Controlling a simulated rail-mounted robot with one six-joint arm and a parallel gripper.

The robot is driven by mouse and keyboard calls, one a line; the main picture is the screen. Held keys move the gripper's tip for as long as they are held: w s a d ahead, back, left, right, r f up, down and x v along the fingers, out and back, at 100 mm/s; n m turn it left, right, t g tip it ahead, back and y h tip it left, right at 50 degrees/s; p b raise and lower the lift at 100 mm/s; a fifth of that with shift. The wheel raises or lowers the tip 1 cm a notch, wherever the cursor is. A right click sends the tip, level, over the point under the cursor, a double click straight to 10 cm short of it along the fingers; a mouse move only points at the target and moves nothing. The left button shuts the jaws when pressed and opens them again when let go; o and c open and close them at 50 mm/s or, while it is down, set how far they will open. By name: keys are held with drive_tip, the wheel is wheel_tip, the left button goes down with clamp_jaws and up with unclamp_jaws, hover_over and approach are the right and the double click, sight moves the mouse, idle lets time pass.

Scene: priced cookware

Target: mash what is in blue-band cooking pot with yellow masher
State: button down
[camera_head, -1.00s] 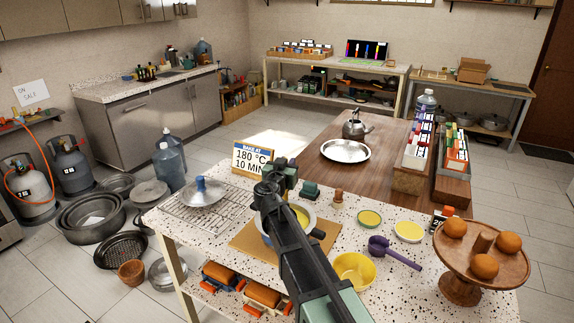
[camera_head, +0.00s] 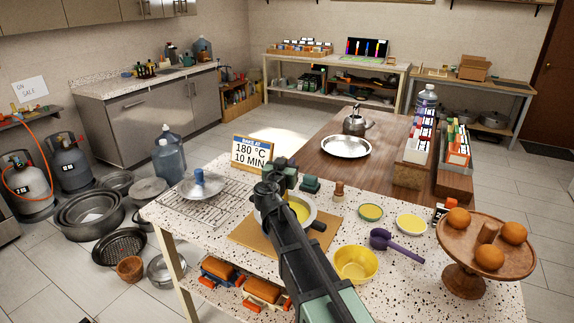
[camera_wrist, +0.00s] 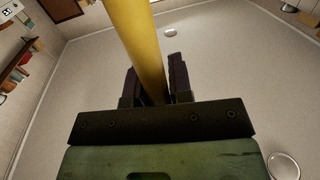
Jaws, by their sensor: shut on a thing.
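My gripper (camera_wrist: 150,85) is shut on the yellow masher (camera_wrist: 138,45), whose thick handle runs between the two dark fingers in the wrist view. In the head view my gripper (camera_head: 282,178) is over the far side of the cooking pot, and my arm hides much of the pot. The pot (camera_head: 311,209) is a pale round vessel with a dark handle, on a brown board (camera_head: 245,233). Something yellow (camera_head: 300,212) shows inside it; I cannot tell contents from masher there. The masher's head and the pot's band are not clearly visible.
Near the pot on the speckled counter are a yellow bowl (camera_head: 356,264), a purple scoop (camera_head: 392,242), small yellow-topped dishes (camera_head: 411,224) and a wooden fruit stand (camera_head: 466,278). A sign (camera_head: 251,153) and a wire rack with a lid (camera_head: 200,184) are at the left.

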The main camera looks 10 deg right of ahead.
drive_tip(key=r+p, duration=0.1)
drive_tip(key=a+r+p, duration=0.1)
drive_tip(key=shift+w+r+p, duration=0.1)
drive_tip(key=shift+w+p, duration=0.2)
drive_tip(key=shift+w, duration=0.1)
idle(0.3)
drive_tip(key=shift+s+d, duration=0.1)
drive_tip(key=shift+s, duration=0.5)
idle(0.9)
